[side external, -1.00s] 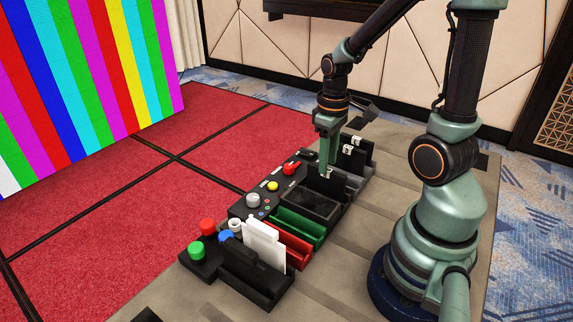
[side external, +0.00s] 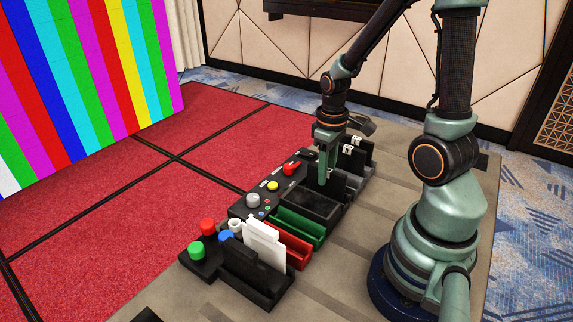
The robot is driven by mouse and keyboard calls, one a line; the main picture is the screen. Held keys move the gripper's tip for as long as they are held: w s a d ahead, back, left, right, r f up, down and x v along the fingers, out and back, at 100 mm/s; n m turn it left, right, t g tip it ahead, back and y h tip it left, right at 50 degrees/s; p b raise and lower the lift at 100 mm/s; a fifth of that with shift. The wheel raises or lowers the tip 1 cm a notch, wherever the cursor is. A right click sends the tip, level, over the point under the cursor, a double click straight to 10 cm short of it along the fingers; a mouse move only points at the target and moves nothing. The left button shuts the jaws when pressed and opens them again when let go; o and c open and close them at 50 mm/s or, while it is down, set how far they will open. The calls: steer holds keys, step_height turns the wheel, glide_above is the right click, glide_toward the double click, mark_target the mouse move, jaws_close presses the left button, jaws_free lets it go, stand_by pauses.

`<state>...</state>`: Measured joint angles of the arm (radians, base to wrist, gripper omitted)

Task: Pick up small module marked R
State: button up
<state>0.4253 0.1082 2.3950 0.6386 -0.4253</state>
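Small dark modules with white labels stand in slots at the far end of the black console (side external: 262,215). One module (side external: 356,141) and a nearer one (side external: 347,150) show their labels to the right of my gripper. The letters are too small to read, so I cannot tell which is marked R. My gripper (side external: 325,180) points down, its fingertips low at the far end of the dark open compartment (side external: 313,204). The fingers cover the spot where another white label showed before. Whether they are open or shut on something there cannot be told.
Green (side external: 298,228) and red (side external: 290,247) trays lie nearer, then white cards (side external: 264,243) standing upright. The grey tabletop (side external: 350,255) is bare in front of my base.

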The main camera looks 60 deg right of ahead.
jaws_close()
steer(key=shift+r, duration=0.1)
steer(key=shift+r, duration=2.65)
